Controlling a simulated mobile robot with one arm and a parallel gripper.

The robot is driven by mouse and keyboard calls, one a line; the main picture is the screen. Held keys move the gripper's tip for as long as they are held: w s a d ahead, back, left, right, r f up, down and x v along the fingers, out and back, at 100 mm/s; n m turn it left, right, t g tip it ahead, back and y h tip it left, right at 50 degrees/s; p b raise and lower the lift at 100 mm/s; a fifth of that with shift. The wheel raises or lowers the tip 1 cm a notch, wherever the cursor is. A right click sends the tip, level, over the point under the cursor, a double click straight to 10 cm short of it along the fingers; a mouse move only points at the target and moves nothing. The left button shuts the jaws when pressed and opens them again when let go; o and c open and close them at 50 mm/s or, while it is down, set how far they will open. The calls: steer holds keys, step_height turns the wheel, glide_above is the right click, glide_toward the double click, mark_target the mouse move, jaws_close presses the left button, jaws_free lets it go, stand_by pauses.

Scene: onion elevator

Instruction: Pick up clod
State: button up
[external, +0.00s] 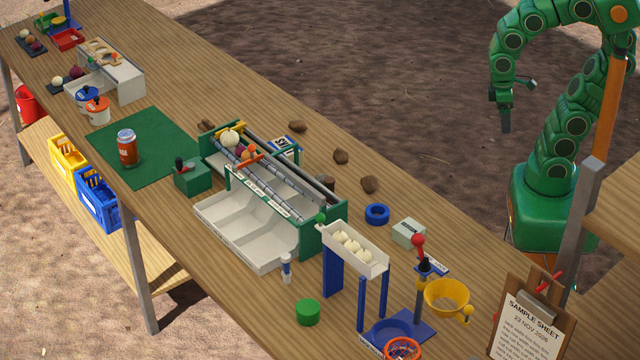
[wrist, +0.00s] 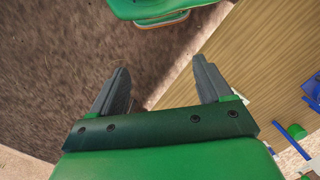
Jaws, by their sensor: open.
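My gripper (external: 505,122) hangs pointing down beyond the table's far edge, well apart from the clods. In the wrist view my gripper (wrist: 160,66) is open with nothing between its fingers. I cannot make out a clod there.
The sorting machine (external: 310,238) with rollers and white trays stands mid-table. A blue ring (external: 377,214), a grey box (external: 409,232) and a white trough (external: 355,248) on blue legs stand to its right. The table strip behind the clods is clear.

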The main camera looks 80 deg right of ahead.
steer(key=w+a+m+y, duration=0.1)
steer(key=w+a+m, duration=0.15)
steer(key=w, duration=0.85)
steer(key=m+t+y, duration=0.1)
steer(key=m+y, duration=0.2)
steer(key=m, duration=1)
glide_toward(370, 178)
steer(key=f, duration=0.2)
steer(key=shift+s+a+f+y, duration=0.2)
steer(key=shift+s+f+y, duration=0.05)
steer(key=shift+f+y, duration=0.05)
steer(key=shift+w+x, duration=0.1)
steer(key=shift+x, duration=1.7)
steer(key=shift+w+x, duration=0.15)
steer(key=shift+x, duration=1.65)
steer(key=c, duration=1.2)
